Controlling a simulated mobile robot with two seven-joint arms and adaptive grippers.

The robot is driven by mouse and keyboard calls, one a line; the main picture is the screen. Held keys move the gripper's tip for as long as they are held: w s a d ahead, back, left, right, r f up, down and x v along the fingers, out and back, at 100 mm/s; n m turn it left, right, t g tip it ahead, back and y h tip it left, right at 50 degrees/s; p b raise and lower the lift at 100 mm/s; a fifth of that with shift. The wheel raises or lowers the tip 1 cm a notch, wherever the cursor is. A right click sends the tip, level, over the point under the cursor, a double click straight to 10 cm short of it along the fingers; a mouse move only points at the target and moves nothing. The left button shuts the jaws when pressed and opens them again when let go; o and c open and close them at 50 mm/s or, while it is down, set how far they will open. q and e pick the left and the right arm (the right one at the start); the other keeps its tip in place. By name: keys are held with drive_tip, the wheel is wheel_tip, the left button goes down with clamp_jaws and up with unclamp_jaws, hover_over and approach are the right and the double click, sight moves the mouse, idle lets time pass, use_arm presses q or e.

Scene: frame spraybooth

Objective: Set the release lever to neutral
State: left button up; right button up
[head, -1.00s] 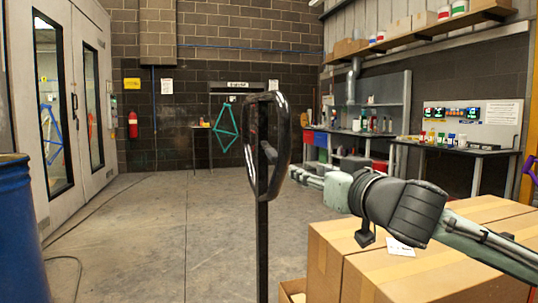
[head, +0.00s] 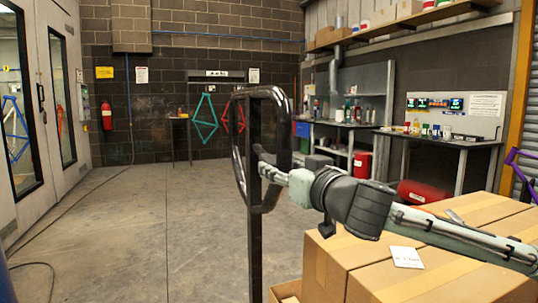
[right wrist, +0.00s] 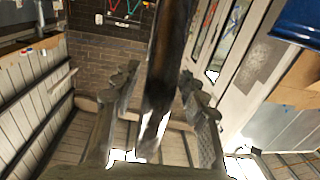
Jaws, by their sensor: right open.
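A glossy black loop-shaped handle (head: 283,125) stands at the top of a dark upright post (head: 255,255) in the middle of the head view. It is the only lever-like thing I see, and no marking shows its setting. My right gripper (head: 266,164) reaches in from the right at the loop, its fingertips partly hidden by the dark bars. In the right wrist view a dark bar (right wrist: 166,65) runs between the two spread fingers of my right gripper (right wrist: 157,92). I cannot tell whether either finger touches it. My left gripper is not in view.
Cardboard boxes (head: 340,262) stand at the lower right, under my right arm. Workbenches (head: 350,126) line the right wall. Glass-panelled doors (head: 55,80) are at left. The concrete floor (head: 150,225) left of the post is open, with a cable (head: 38,265) lying on it.

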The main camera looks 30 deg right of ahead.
sight(272, 161)
drive_tip(key=shift+w+d+f, duration=0.1)
drive_tip(key=shift+w+d, duration=0.05)
drive_tip(key=shift+w, duration=0.25)
drive_tip(key=shift+w+b, duration=0.4)
drive_tip(key=shift+w, duration=0.5)
drive_tip(key=shift+w+d, duration=0.25)
drive_tip(key=shift+w, duration=0.5)
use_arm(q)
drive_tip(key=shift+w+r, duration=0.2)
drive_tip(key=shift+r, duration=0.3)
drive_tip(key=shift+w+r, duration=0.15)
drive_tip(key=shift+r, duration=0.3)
use_arm(e)
drive_tip(key=shift+w, duration=0.55)
clamp_jaws()
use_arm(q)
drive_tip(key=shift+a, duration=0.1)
